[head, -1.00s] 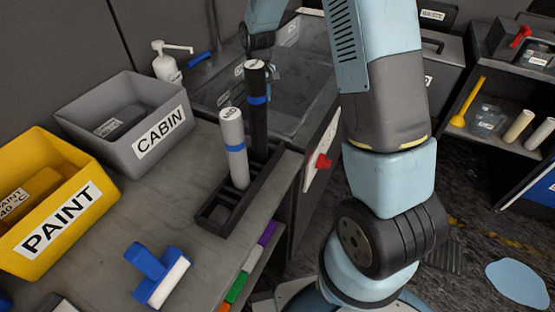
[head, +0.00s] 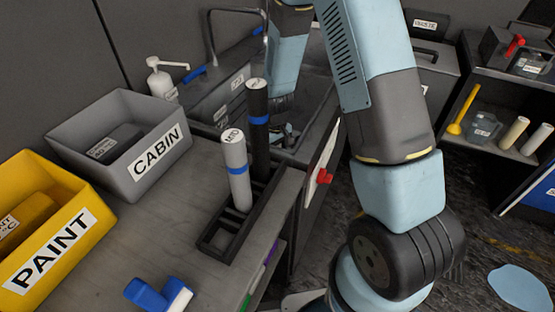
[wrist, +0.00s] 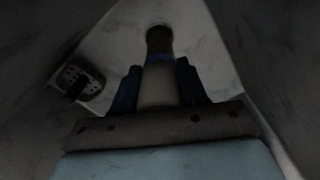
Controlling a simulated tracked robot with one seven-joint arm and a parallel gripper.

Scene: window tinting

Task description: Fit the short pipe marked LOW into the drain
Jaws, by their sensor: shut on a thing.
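My gripper (wrist: 157,88) is shut on a pale short pipe (wrist: 158,92) with a blue band, seen in the wrist view. No label on it can be read. Its far end points at a dark round spot, which looks like the drain (wrist: 158,32), in the pale sink floor; I cannot tell whether the end is inside it. In the head view my gripper (head: 284,136) is low inside the sink (head: 322,122), mostly hidden by the rack and the pipes standing in it.
A black rack (head: 215,243) on the bench holds an upright white pipe (head: 238,178) and a taller black pipe (head: 258,135). A grey CABIN bin (head: 95,165) and yellow PAINT bin (head: 75,262) stand left. A perforated grey fitting (wrist: 80,82) lies left of the drain.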

